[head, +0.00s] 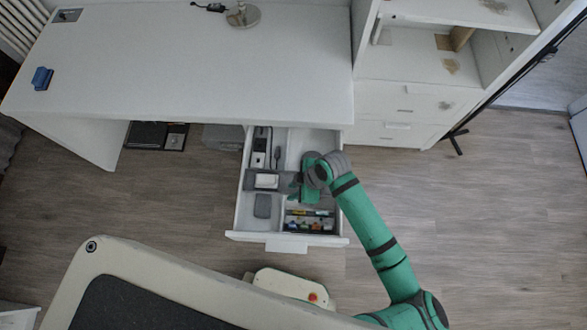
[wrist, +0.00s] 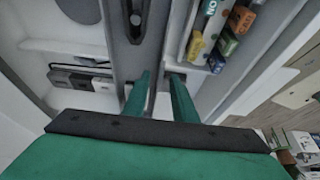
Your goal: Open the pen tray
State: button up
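A white drawer (head: 237,236) stands pulled out below the desk, with divided compartments inside. A grey tray section with several small coloured items (head: 310,222) lies at its front right. These items also show at the upper right in the wrist view (wrist: 222,40). I cannot tell for sure which part is the pen tray. My gripper (head: 298,190) is down over the middle of the drawer. In the wrist view my gripper (wrist: 159,76) has its two green fingers apart, with a narrow grey strip showing between them. I cannot tell whether they touch it. The wrist and arm hide part of the drawer.
The white desktop (head: 200,60) is above and behind the drawer, with a blue object (head: 42,78) at its left. A white shelf cabinet (head: 400,100) stands at the right. Wooden floor (head: 470,200) is clear to the right of my arm.

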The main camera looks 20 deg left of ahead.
jog(key=s+v, duration=0.1)
jog(key=v, duration=0.9)
jog(key=shift+w+d+r, duration=0.15)
jog(key=shift+w+r, duration=0.1)
jog(key=shift+w, duration=0.25)
jog(key=d+f+m+t, duration=0.4)
jog(key=d+m, duration=0.1)
jog(key=d, duration=0.4)
jog(key=s+d+m+t, duration=0.1)
jog(key=s+m, duration=0.1)
jog(key=s+d+m+t, duration=0.2)
jog(key=s+d+m+t+h, duration=0.1)
jog(key=s+d+m, duration=0.1)
jog(key=s, duration=0.1)
jog(key=shift+s+f+t, duration=0.1)
jog(key=shift+f+t, duration=0.1)
jog(key=shift+t, duration=0.2)
jog(key=s+a+r+m+t+h, duration=0.1)
jog(key=s+a+r+m+t, duration=0.2)
jog(key=r, duration=0.4)
jog(key=s+a+r+m+t+h, duration=0.2)
jog(key=s+a+r+m+t, duration=0.2)
jog(key=s+a+r+m, duration=0.2)
jog(key=shift+s+r+m+t, duration=0.25)
jog(key=shift+r+m+t, duration=0.05)
jog(key=shift+r+m, duration=0.1)
